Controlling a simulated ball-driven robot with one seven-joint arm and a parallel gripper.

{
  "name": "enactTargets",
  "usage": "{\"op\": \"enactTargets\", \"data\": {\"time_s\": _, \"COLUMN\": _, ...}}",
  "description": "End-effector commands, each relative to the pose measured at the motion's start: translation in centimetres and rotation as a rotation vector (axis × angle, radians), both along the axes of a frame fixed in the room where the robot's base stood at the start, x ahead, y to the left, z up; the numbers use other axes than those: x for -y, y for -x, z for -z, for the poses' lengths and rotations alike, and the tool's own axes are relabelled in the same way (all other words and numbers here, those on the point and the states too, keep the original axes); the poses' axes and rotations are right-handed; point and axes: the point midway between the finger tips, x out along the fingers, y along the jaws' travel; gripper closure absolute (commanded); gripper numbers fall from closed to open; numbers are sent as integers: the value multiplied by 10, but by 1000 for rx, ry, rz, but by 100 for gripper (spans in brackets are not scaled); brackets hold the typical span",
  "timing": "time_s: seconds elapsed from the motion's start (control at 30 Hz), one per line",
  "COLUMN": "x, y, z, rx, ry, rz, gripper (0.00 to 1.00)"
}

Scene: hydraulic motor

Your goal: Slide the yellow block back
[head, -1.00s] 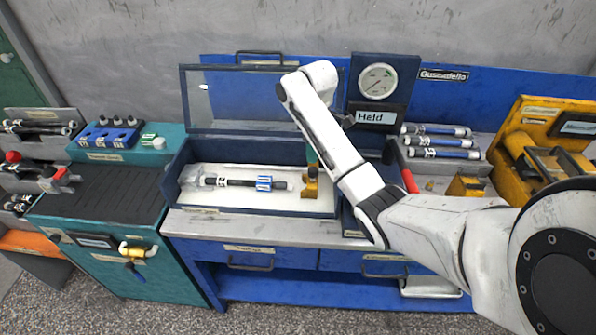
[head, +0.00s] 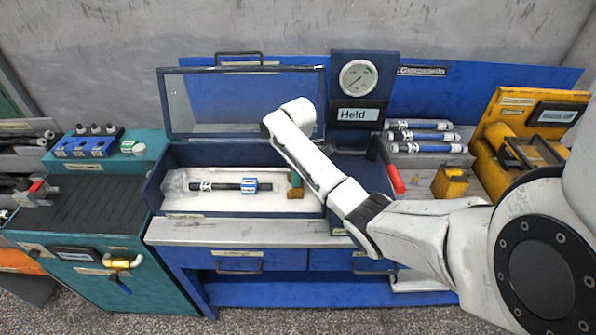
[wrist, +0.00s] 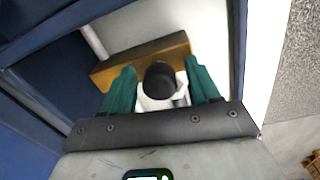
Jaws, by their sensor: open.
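The yellow block (head: 295,193) is inside the blue open-lidded box, at the right end of its white floor. My arm and a green fingertip hide much of it. In the wrist view the yellow-brown block (wrist: 174,47) lies just beyond the fingertips. My gripper (wrist: 161,84) has two green fingers, spread apart, with a dark round knob and a white piece between them. I cannot tell whether the fingers touch these. In the head view only a green finger of my gripper (head: 296,178) shows, beside my white arm link.
A dark rod with a blue collar (head: 249,186) lies left of the block. The box's clear lid (head: 240,103) stands raised behind. A gauge (head: 358,78) with a "Held" sign and a red handle (head: 395,179) stand to the right. Box walls (wrist: 235,45) flank my gripper closely.

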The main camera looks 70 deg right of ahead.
Motion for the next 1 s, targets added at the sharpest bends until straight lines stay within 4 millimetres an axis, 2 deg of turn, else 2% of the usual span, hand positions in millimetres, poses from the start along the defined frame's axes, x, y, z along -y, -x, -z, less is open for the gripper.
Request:
{"op": "enactTargets", "data": {"time_s": 0.07, "x": 0, "y": 0, "z": 0, "rx": 0, "ry": 0, "rz": 0, "gripper": 39}}
{"op": "enactTargets", "data": {"time_s": 0.7, "x": 0, "y": 0, "z": -1, "rx": 0, "ry": 0, "rz": 0, "gripper": 100}}
{"op": "enactTargets", "data": {"time_s": 1.0, "x": 1, "y": -1, "z": -1, "rx": 0, "ry": 1, "rz": 0, "gripper": 100}}
